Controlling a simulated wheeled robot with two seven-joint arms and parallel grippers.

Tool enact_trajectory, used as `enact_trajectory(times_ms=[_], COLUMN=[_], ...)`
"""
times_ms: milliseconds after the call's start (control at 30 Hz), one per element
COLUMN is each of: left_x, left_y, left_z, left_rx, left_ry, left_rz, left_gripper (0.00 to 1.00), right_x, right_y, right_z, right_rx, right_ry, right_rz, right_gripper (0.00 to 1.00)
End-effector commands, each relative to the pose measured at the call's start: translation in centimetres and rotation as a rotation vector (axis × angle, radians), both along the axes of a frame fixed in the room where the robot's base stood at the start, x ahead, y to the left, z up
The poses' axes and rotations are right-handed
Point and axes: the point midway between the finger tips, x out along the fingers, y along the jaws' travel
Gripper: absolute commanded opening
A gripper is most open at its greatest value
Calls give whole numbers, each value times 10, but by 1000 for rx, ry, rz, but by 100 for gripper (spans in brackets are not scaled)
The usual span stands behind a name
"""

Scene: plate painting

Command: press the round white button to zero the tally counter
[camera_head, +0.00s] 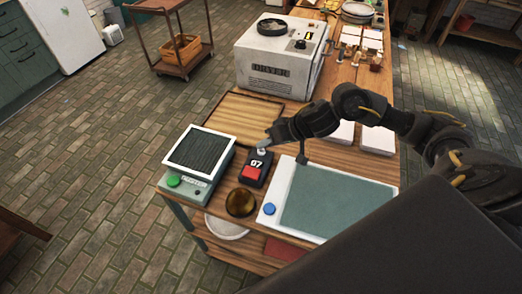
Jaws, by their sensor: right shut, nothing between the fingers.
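The tally counter (256,168) is a small dark box on the wooden table, with a display that reads 07 and a red square button (251,173) on its near part. The round white button (262,150) is at its far end, partly covered by my right gripper (268,144). My right gripper is shut and empty, with its tip at or just over the white button; I cannot tell whether it touches. My right arm reaches in from the right. My left gripper is not in view.
A white-framed panel (335,200) with a blue button lies to the right, and an amber bowl (240,203) sits in front. A wooden tray (240,117) and a white DRYER machine (278,60) are behind.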

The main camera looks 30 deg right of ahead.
Motion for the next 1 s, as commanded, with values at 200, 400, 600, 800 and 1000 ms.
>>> enact_trajectory(times_ms=[200, 400, 600, 800, 1000], left_x=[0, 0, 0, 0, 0], left_y=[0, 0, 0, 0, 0], left_z=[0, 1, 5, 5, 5], left_rx=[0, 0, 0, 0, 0], left_ry=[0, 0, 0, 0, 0], left_rz=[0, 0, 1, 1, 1], left_gripper=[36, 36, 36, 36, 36], right_x=[0, 0, 0, 0, 0], right_y=[0, 0, 0, 0, 0], right_z=[0, 0, -5, -8, -8], right_rx=[0, 0, 0, 0, 0], right_ry=[0, 0, 1, 0, 0], right_rz=[0, 0, 0, 0, 0], right_gripper=[0, 0, 0, 0, 0])
